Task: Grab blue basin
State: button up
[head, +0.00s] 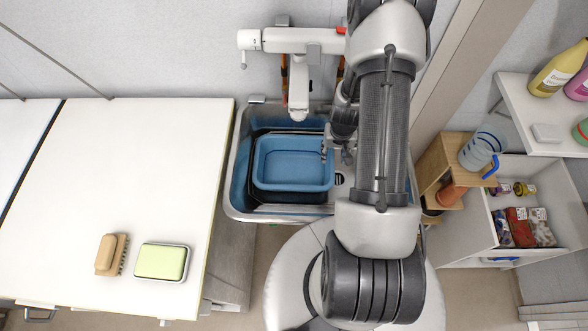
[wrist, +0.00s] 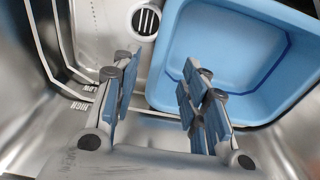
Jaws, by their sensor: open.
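The blue basin (head: 293,172) is a rounded rectangular tub sitting upright in the metal sink, and it fills the upper right of the wrist view (wrist: 222,48). My gripper (head: 328,152) is at the basin's right rim in the head view, partly hidden by my arm. In the wrist view my gripper (wrist: 158,90) is open with blue-padded fingers. The right finger overlaps the basin's inside and the left finger is outside it, over the sink floor. The rim's near left corner appears between them. I cannot tell whether any finger touches it.
The metal sink (head: 237,203) surrounds the basin, and its drain (wrist: 146,20) lies left of the basin. A white faucet (head: 298,95) reaches over the back. A white counter (head: 120,170) with a brush (head: 107,255) and green-topped box (head: 162,262) is left; shelves (head: 545,205) stand right.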

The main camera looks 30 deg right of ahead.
aim_at(331, 162)
jog(key=f+b, duration=0.1)
jog(key=f, duration=0.1)
jog(key=f+b, duration=0.1)
jog(key=f, duration=0.1)
jog(key=w+f+b, duration=0.1)
jog(key=f, duration=0.1)
jog(key=shift+d+f, duration=0.25)
jog(key=shift+f, duration=0.05)
jog(key=shift+r, duration=0.1)
jog(key=shift+c, duration=0.5)
grip_shut()
